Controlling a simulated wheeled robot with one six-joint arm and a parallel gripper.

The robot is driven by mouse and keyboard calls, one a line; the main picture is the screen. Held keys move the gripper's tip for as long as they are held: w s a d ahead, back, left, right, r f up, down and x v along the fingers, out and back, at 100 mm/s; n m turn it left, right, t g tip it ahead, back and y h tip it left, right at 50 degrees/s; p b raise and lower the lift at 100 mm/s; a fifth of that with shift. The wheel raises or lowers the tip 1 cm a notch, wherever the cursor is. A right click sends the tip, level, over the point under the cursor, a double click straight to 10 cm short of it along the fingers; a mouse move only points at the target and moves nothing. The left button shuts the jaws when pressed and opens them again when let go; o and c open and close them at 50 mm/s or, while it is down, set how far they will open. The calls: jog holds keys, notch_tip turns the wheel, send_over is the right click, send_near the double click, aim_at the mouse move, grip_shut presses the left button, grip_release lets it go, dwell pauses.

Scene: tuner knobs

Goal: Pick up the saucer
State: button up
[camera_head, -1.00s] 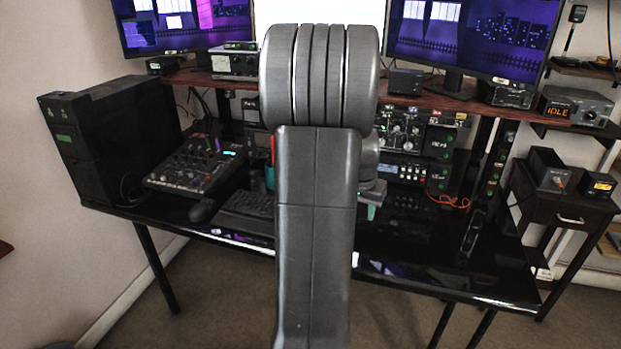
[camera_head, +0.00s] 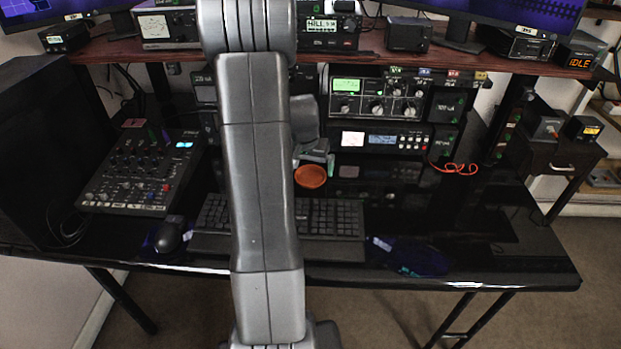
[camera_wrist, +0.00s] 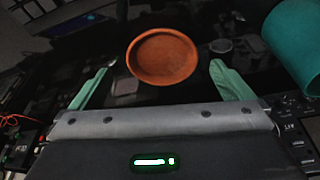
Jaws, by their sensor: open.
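The saucer is a small round orange-brown dish (camera_head: 310,176) on the black desk, behind the keyboard and just right of my arm in the head view. In the wrist view the saucer (camera_wrist: 162,57) lies flat and whole, ahead of and between my fingertips. My gripper (camera_wrist: 159,80) has its two green-tipped fingers spread wide apart with nothing between them. In the head view my gripper (camera_head: 316,158) shows only in part beside the saucer, and my arm hides much of it. I cannot tell the exact gap between fingers and saucer.
A teal cylindrical object (camera_wrist: 295,45) stands close right of the saucer in the wrist view. The keyboard (camera_head: 330,218) lies in front, a mixer (camera_head: 140,172) to the left and radio units (camera_head: 380,140) behind. A dark blue cloth-like item (camera_head: 412,256) lies near the desk's front edge.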

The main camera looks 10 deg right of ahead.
aim_at(311, 177)
jog(key=x, duration=0.5)
jog(key=shift+w+d+r, duration=0.1)
jog(key=shift+w+r, duration=0.05)
jog(key=shift+w, duration=0.25)
jog(key=c, duration=1)
